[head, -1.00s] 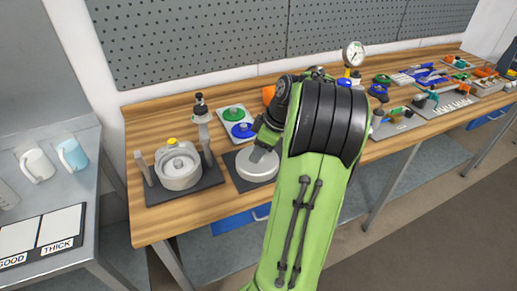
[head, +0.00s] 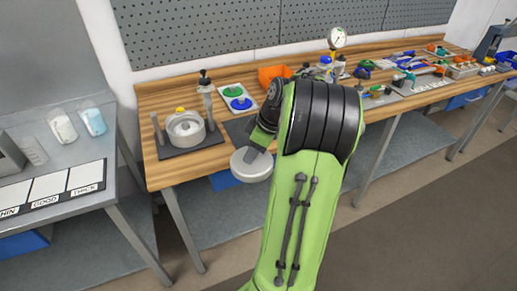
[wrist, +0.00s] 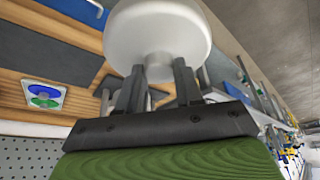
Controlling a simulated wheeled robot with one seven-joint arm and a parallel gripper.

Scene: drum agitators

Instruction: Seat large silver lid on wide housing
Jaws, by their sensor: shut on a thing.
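The large silver lid (head: 251,166) is a pale round disc, held in front of the bench's front edge in the head view. In the wrist view the lid (wrist: 157,28) is at the top, its short knob between the two dark fingers of my gripper (wrist: 158,78). My gripper is shut on this knob. The wide housing (head: 186,134) is a silver round pot on a dark base at the bench's left end, left of the lid and apart from it. A central piece shows inside it. In the head view my arm hides most of the gripper.
A dark mat (head: 238,130) is bare behind the lid. A tray (head: 237,98) with green and blue discs and an orange bin (head: 274,75) stand behind it. Posts flank the housing. A grey side table (head: 60,160) with cups stands left.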

